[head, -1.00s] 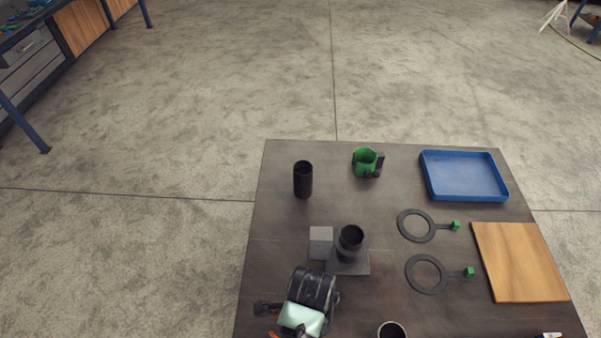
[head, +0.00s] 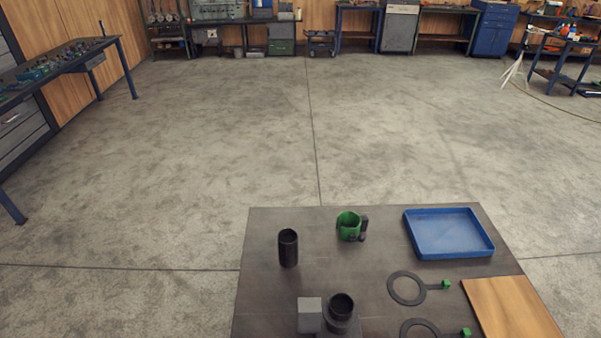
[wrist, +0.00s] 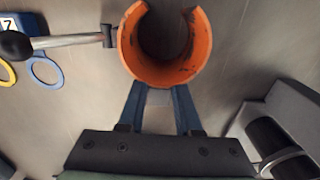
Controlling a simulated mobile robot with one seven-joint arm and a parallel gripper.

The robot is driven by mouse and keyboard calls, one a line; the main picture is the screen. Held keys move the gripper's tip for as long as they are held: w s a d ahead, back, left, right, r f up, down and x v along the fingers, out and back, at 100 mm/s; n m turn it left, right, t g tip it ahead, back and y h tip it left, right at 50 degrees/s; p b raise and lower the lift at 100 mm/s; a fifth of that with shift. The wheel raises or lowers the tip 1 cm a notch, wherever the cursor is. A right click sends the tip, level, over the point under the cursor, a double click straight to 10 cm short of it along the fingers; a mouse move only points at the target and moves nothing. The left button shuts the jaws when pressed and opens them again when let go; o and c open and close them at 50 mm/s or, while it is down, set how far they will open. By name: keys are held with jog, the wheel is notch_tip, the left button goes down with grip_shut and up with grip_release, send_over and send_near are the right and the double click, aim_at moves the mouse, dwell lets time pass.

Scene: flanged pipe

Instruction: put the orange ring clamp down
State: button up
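The orange ring clamp (wrist: 165,76) is a C-shaped ring with its gap facing the top of the wrist view. My gripper (wrist: 160,100) has its two fingertips at the ring's near wall and appears shut on it there. The ring looks large and close to the camera; whether it touches the surface below cannot be told. A metal rod with a black ball end (wrist: 68,41) lies left of the ring; I cannot tell if it belongs to the clamp. Neither gripper nor orange clamp shows in the head view now.
The table (head: 265,225) bears a black tube (head: 288,248), a green clamp (head: 349,226), a blue tray (head: 449,249), flat dark rings (head: 394,290), a wooden board (head: 510,310) and a grey block (head: 310,316) beside an upright pipe (head: 341,306). A blue ring (wrist: 59,79) lies left in the wrist view.

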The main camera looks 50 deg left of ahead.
jog(key=o, duration=0.4)
